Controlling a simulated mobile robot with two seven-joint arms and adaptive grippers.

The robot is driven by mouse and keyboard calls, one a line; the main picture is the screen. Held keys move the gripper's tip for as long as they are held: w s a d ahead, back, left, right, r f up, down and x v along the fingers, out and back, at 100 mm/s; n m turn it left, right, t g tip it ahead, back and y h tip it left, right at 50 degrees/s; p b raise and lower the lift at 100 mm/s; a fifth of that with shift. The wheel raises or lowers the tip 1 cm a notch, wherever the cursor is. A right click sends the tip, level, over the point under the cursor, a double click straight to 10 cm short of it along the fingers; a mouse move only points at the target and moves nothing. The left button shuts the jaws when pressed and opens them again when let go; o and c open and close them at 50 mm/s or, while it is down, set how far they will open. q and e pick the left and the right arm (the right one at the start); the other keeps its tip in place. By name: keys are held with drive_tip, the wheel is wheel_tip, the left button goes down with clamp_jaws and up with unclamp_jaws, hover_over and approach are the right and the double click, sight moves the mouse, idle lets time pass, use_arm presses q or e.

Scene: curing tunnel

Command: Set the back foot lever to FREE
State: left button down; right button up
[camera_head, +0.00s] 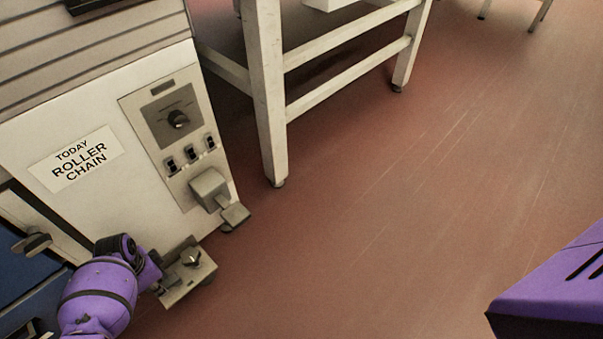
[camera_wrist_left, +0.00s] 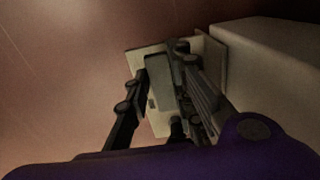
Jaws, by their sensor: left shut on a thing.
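A pale bracket plate (camera_head: 203,277) juts from the foot of the white machine at its lower corner, with a small dark lever part on it. My left gripper (camera_head: 166,281) is at this plate, coming in from the left, low and close to the floor. In the left wrist view, the gripper's dark fingers (camera_wrist_left: 165,95) stand on either side of a grey lever bar (camera_wrist_left: 158,78) in front of the pale plate (camera_wrist_left: 148,50), and are shut on it. The lever's FREE marking cannot be read. My right gripper is out of view.
The red floor (camera_head: 400,220) to the right is clear.

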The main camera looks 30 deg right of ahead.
use_arm(q)
drive_tip(key=shift+s, duration=0.1)
drive_tip(key=shift+s+d+n+p, duration=0.1)
drive_tip(key=shift+s+n+p, duration=0.2)
drive_tip(key=shift+n, duration=0.35)
drive_tip(key=shift+s+d+n+p, duration=0.15)
drive_tip(key=shift+n+p, duration=0.2)
drive_tip(key=shift+n, duration=0.3)
drive_tip(key=n, duration=0.1)
drive_tip(key=n+p, duration=0.1)
drive_tip(key=shift+s+d+n, duration=0.25)
drive_tip(key=shift+s+n, duration=0.05)
drive_tip(key=shift+s, duration=0.1)
drive_tip(key=n, duration=0.1)
drive_tip(key=s+d+n+p, duration=0.1)
drive_tip(key=n, duration=0.1)
drive_tip(key=shift+n, duration=0.3)
drive_tip(key=n, duration=0.1)
drive_tip(key=d+n, duration=0.1)
drive_tip(key=n, duration=0.2)
drive_tip(key=shift+s+d+n, duration=0.2)
drive_tip(key=shift+d+n, duration=0.1)
drive_tip(key=shift+d, duration=0.05)
drive_tip(key=shift+d+n, duration=0.45)
drive_tip(key=shift+n, duration=0.65)
drive_tip(key=shift+d+n, duration=0.4)
drive_tip(key=shift+n, duration=0.7)
